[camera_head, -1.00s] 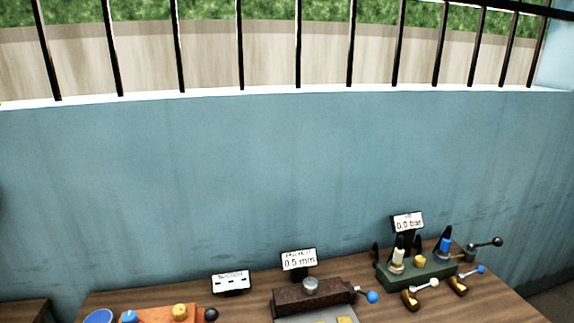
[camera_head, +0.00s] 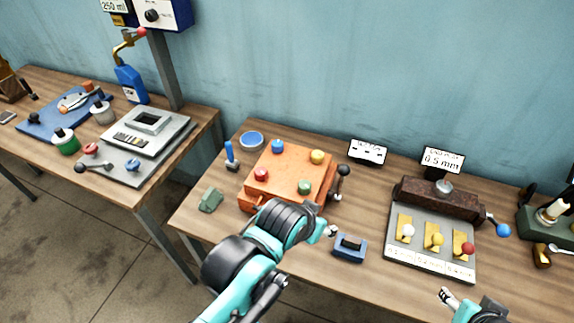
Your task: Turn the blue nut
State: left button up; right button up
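An orange block (camera_head: 283,201) on the right-hand table carries four coloured nuts or knobs. The blue nut (camera_head: 278,146) is at its back left, with a yellow one (camera_head: 317,157), a red one (camera_head: 261,174) and a green one (camera_head: 304,187) around it. My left gripper (camera_head: 332,231) is just in front of the block's right front corner, apart from the blue nut. Its fingers are too small to read. My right gripper (camera_head: 446,296) is at the table's front edge, lower right, far from the block. Its finger opening is unclear.
A blue-handled tool (camera_head: 230,155) and green block (camera_head: 211,200) lie left of the orange block. A blue box (camera_head: 349,248) sits by my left gripper. A grey plate with tabs (camera_head: 430,262) stands right. A second table stands left across a gap.

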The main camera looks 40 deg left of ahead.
aim_at(277, 145)
jog(key=u, duration=1.3)
